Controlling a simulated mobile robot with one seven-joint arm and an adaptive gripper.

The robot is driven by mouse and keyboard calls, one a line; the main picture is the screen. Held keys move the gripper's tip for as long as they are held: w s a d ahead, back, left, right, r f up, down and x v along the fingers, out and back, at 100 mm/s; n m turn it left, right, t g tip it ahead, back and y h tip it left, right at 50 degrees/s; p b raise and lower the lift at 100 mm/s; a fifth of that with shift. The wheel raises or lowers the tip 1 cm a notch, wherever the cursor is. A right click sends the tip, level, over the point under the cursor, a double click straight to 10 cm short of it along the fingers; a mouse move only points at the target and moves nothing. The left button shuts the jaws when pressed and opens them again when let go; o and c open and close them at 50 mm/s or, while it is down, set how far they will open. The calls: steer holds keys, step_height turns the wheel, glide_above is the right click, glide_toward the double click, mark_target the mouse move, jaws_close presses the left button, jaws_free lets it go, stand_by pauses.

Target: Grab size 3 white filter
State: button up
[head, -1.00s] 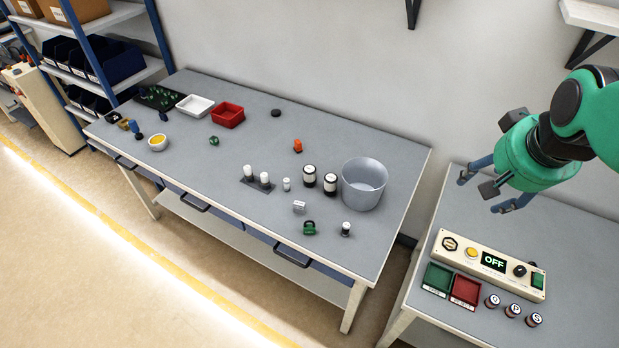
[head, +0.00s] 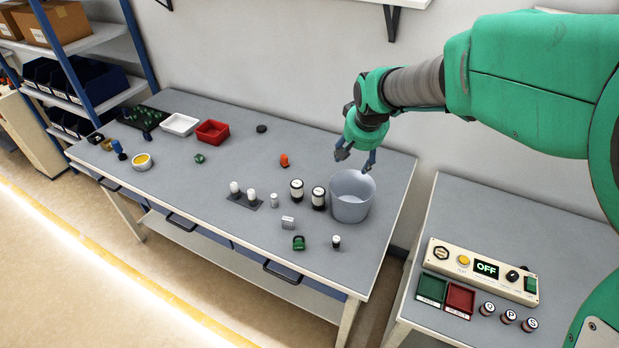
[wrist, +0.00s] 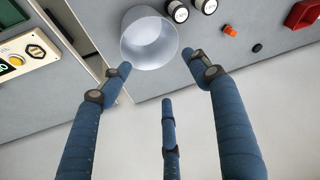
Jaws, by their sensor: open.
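Several white cylindrical filters stand mid-table in the head view: two on a dark plate (head: 243,200), at left (head: 235,188) and right (head: 252,195), a smaller pale cylinder (head: 274,200), and two larger white ones with black ends, left (head: 297,190) and right (head: 318,198). A small white-topped dark one (head: 336,242) stands near the front edge. Size marks are too small to read. My gripper (head: 356,160) is open and empty, above the back rim of a grey bucket (head: 350,207). The wrist view shows its spread fingers (wrist: 168,85) and two large filters (wrist: 178,11) beside the bucket.
An orange item (head: 284,160), a black disc (head: 261,129), a white block (head: 288,223) and a green item (head: 298,243) lie around the filters. Red (head: 212,132) and white (head: 180,124) trays are farther left. A control panel (head: 480,270) is on the right table.

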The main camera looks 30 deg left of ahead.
steer(key=n, duration=0.2)
glide_toward(297, 185)
steer(key=r, duration=0.1)
steer(key=shift+w+d+r+g+b, duration=0.2)
steer(key=shift+d+g+b, duration=0.15)
steer(key=shift+d, duration=0.15)
steer(key=shift+f, duration=0.1)
steer(key=b+x, duration=0.1)
steer(key=x, duration=0.7)
steer(key=shift+a, duration=0.15)
steer(key=shift+f, duration=0.15)
steer(key=shift+f, duration=0.1)
steer(key=shift+a+b+x, duration=0.15)
steer(key=shift+b+x, duration=0.35)
steer(key=shift+x, duration=0.75)
steer(key=shift+a+b+x, duration=0.2)
steer(key=shift+b+x, duration=0.25)
steer(key=shift+x, duration=0.85)
